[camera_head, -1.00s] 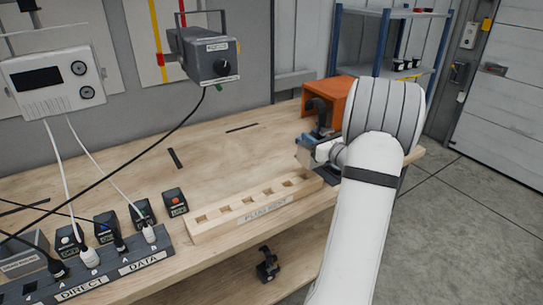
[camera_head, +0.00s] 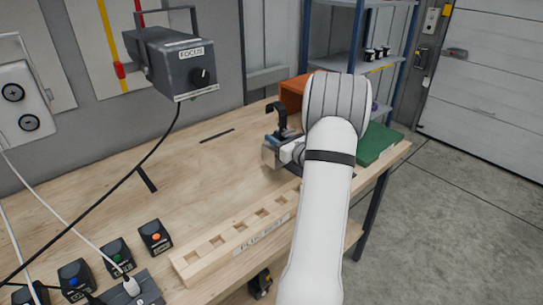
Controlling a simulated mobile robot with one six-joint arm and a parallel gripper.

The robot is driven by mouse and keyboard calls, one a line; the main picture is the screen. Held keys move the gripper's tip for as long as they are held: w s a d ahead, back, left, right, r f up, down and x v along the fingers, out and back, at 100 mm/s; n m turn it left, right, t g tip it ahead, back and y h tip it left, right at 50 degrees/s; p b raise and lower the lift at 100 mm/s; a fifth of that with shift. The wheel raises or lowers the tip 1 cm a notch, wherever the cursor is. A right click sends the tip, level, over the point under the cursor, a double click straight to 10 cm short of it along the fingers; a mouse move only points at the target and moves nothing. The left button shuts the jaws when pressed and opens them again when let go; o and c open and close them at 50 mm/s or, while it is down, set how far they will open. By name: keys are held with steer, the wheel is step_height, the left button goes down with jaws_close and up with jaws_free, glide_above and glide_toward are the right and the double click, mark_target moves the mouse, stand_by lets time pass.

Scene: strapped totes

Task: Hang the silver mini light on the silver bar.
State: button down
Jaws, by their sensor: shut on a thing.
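My gripper (camera_head: 285,153) is at the far right part of the workbench, partly hidden behind my own white arm. It is shut on a small light (camera_head: 269,154) with a pale silver-grey body and a black hook (camera_head: 279,116) that stands up above it. The jaws' contact with the light is mostly hidden. The hook is upright and has nothing in it that I can see. I cannot tell whether the light touches the bench top. I cannot make out a silver bar in this view.
The wooden workbench (camera_head: 205,185) carries a slotted wooden block (camera_head: 235,244), small black switch boxes (camera_head: 155,236) and a green panel (camera_head: 378,145). An orange bin (camera_head: 294,93) stands behind the gripper. A grey FOCUS box (camera_head: 182,64) hangs at upper left. Open floor (camera_head: 455,220) lies right.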

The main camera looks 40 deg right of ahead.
mark_target(269, 153)
step_height(269, 153, down, 5)
steer(key=shift+w+a+p, duration=0.1)
steer(key=shift+p, duration=0.3)
steer(key=shift+f, duration=0.2)
steer(key=shift+f+b, duration=0.2)
steer(key=shift+b, duration=0.1)
steer(key=c, duration=1.1)
jaws_free()
steer(key=shift+a, duration=0.1)
